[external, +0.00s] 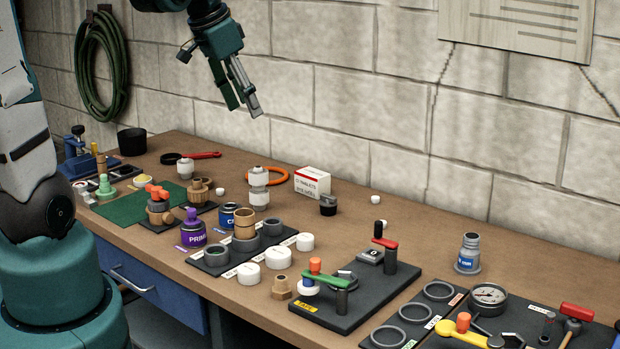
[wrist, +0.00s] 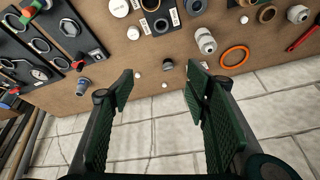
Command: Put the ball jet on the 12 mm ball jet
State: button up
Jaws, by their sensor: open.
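Two white-and-grey jet fittings, one seated on top of the other, form an upright stack in the middle of the bench: the upper fitting (external: 258,176) and the lower fitting (external: 258,199). The stack also shows in the wrist view (wrist: 205,41). A similar single white-and-grey fitting (external: 186,169) stands farther left and shows in the wrist view (wrist: 298,13). No size mark is readable, so I cannot tell which is the 12 mm ball jet. My gripper (external: 243,108) is open and empty, high above the bench near the wall; its fingers show in the wrist view (wrist: 160,88).
An orange ring (external: 268,176), a white-and-red box (external: 312,182) and a small black-and-grey part (external: 328,204) lie near the stack. A purple bottle (external: 192,230) and a dark tray of rings (external: 213,261) are in front. The block wall (external: 350,110) is behind.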

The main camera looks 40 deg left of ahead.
jog(key=s+d+r+n+t, duration=0.1)
jog(key=s+d, duration=0.3)
jog(key=s, duration=0.4)
jog(key=s+d+r+n+t+y, duration=0.1)
jog(key=s+d+n, duration=0.2)
jog(key=s, duration=0.5)
jog(key=shift+d+t, duration=0.3)
jog(key=shift+d, duration=0.4)
